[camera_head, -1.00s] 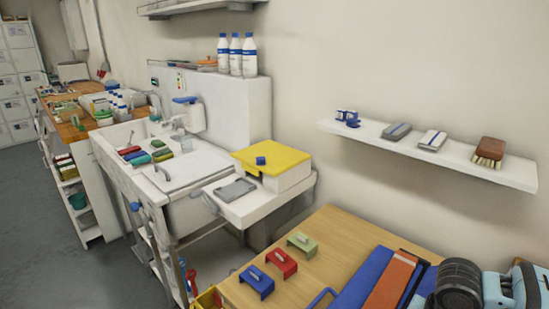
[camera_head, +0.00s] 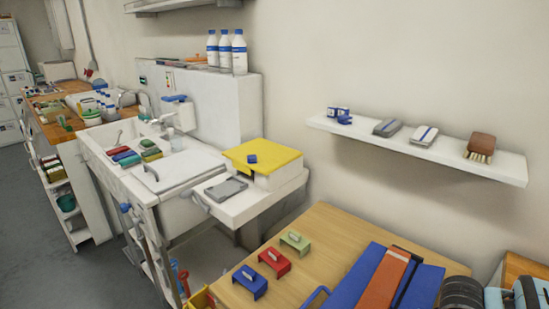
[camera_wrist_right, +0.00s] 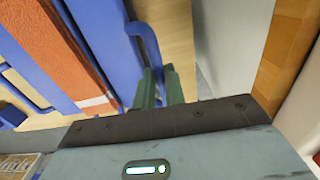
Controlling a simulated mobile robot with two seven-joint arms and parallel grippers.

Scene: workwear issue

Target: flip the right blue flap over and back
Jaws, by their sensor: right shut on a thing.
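A blue panel, apparently the right blue flap (camera_head: 427,286), lies beside an orange strip (camera_head: 384,282) on the wooden table. In the right wrist view the blue flap (camera_wrist_right: 97,35) runs next to the orange strip (camera_wrist_right: 52,48). A blue looped handle (camera_wrist_right: 149,40) sticks out from the flap's side. My right gripper (camera_wrist_right: 160,78) has green fingers shut at the end of this handle; the exact contact is partly hidden. In the head view only parts of my right arm show at the lower right. My left gripper is not in view.
Blue (camera_head: 250,282), red (camera_head: 274,262) and green (camera_head: 295,241) small handled blocks stand left of the flaps on the table (camera_head: 325,235). A sink counter with a yellow-lidded box (camera_head: 265,157) is at the back left.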

